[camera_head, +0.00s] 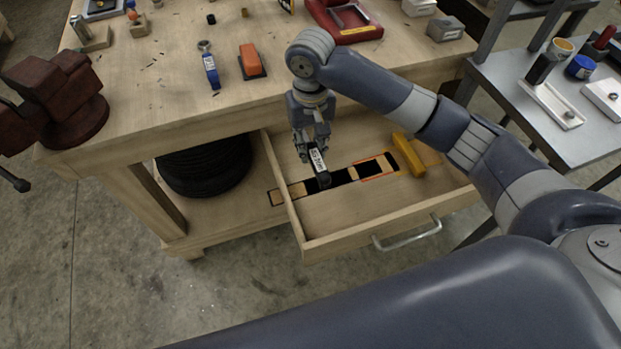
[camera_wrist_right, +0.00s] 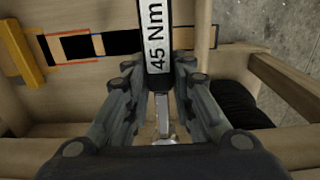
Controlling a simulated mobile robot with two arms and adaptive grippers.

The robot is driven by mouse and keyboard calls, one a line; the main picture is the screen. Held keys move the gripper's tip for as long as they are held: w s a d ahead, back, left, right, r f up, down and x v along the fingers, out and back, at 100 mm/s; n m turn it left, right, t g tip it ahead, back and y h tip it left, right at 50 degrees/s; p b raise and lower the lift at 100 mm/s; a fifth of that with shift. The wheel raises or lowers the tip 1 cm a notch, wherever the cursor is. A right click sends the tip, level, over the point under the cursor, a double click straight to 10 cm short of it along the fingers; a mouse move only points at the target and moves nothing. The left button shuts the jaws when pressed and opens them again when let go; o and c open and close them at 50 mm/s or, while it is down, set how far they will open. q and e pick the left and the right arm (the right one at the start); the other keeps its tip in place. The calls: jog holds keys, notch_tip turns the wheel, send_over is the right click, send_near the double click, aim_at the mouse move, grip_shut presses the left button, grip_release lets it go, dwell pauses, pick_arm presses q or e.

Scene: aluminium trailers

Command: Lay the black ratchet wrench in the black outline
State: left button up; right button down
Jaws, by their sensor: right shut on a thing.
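My right gripper (camera_head: 313,145) is over the open drawer and shut on the black ratchet wrench (camera_head: 318,162). The wrench has a white label, which reads "45 Nm" in the right wrist view (camera_wrist_right: 157,40). There the fingers (camera_wrist_right: 163,100) close on both sides of its silver lower part. A dark band of outlined marks, with black parts (camera_head: 340,177) and a red-edged part (camera_head: 375,167), runs across the drawer under the wrench. I cannot tell exactly where the black outline begins and ends, or whether the wrench touches the drawer floor. My left gripper is not in view.
A yellow piece (camera_head: 408,155) lies at the drawer's right side. The wooden drawer front (camera_head: 385,220) and side walls bound the space. The workbench (camera_head: 150,75) behind carries a blue-handled tool (camera_head: 210,70), an orange block (camera_head: 251,60) and a red vise (camera_head: 60,95).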

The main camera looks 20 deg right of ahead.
aim_at(311, 186)
notch_tip(311, 186, down, 14)
jog(key=shift+r+b, duration=0.25)
jog(key=shift+b, duration=0.2)
jog(key=c, duration=1.4)
grip_release()
jog(key=shift+f, duration=0.1)
jog(key=shift+o, duration=0.2)
notch_tip(311, 186, up, 12)
jog(key=shift+r+p, duration=0.15)
jog(key=shift+p, duration=0.3)
